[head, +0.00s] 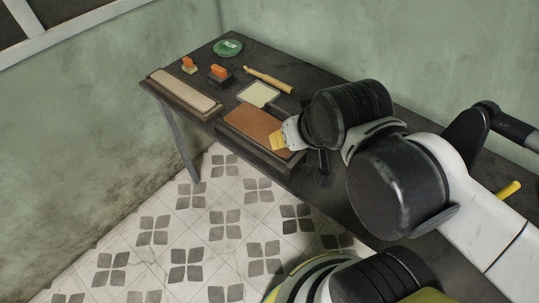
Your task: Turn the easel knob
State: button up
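I cannot make out an easel or pick out its knob for certain in the head view. Two small orange-topped pieces stand on the dark table (310,84): one on a pale base (188,65), the other on a black base (219,72). My gripper (290,136) is over the right end of a brown board in a dark frame (250,124). A yellowish tip shows at its left end, above the board. My arm hides most of the gripper, so its opening and any contact with the board are unclear.
A tan board in a dark frame (186,90) lies at the table's left edge. A cream square (258,94), a wooden stick-like tool (268,79) and a green round tin (228,47) lie behind. Walls border the table; tiled floor is open in front.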

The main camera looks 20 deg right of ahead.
aim_at(305, 167)
jog(key=k+l+z, duration=0.1)
jog(key=k, duration=0.35)
jog(key=k+l+z, duration=0.1)
jog(key=k, duration=0.3)
